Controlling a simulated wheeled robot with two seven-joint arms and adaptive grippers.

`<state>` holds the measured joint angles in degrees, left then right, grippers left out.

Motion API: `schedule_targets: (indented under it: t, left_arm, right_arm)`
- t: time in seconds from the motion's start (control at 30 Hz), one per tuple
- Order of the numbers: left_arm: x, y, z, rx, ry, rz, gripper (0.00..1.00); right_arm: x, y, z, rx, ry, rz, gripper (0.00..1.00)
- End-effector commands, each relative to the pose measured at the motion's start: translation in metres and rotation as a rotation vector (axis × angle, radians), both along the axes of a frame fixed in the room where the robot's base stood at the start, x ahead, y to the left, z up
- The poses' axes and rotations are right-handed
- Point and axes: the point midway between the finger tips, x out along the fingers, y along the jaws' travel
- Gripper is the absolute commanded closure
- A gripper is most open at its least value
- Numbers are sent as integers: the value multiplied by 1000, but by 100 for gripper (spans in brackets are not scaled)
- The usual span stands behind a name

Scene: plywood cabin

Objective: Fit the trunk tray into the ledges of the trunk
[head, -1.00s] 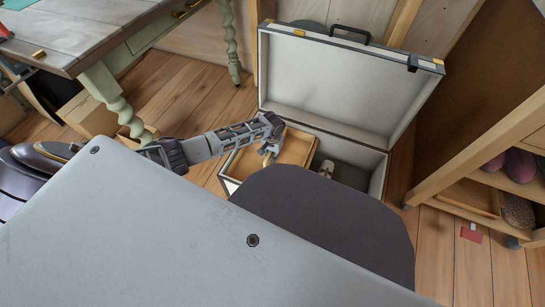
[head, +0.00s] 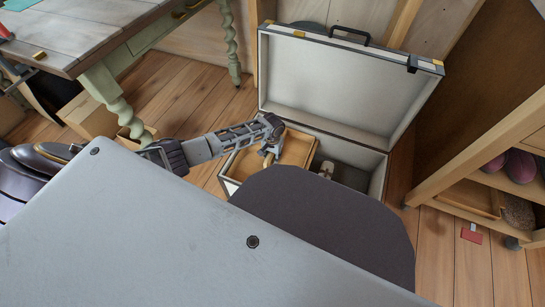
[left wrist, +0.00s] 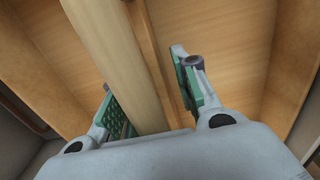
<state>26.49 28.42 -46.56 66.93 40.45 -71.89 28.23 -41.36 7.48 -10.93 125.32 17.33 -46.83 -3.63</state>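The open trunk (head: 372,183) stands on the floor with its pale-lined lid (head: 335,85) leaning back. The wooden trunk tray (head: 298,147) lies in the left part of the trunk opening. I cannot tell whether it sits on the ledges, which are hidden. My left gripper (head: 268,158) reaches down into the tray. In the left wrist view, its green-padded fingers (left wrist: 150,98) are apart on either side of a light wooden bar (left wrist: 108,50) of the tray. The left finger is close to the bar; a gap shows at the right finger. My right gripper is out of view.
The right part of the trunk is uncovered, with a small pale item (head: 327,168) and dark contents (head: 352,176) inside. A shelf unit (head: 470,165) stands at right, a green-legged table (head: 110,90) at left. My own body hides the trunk's near side.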

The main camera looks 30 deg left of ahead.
Motion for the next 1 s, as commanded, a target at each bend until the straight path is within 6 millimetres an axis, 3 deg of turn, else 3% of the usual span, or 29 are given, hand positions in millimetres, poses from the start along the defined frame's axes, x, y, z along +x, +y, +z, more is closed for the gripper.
schedule_targets:
  t: [0.37, 1.0]
  left_arm:
    - [0, 0, 17, 0, -1, 0, 70]
    - [0, 0, 78, 0, -1, 0, 70]
  right_arm:
    - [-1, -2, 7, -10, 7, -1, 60]
    - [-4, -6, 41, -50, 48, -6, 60]
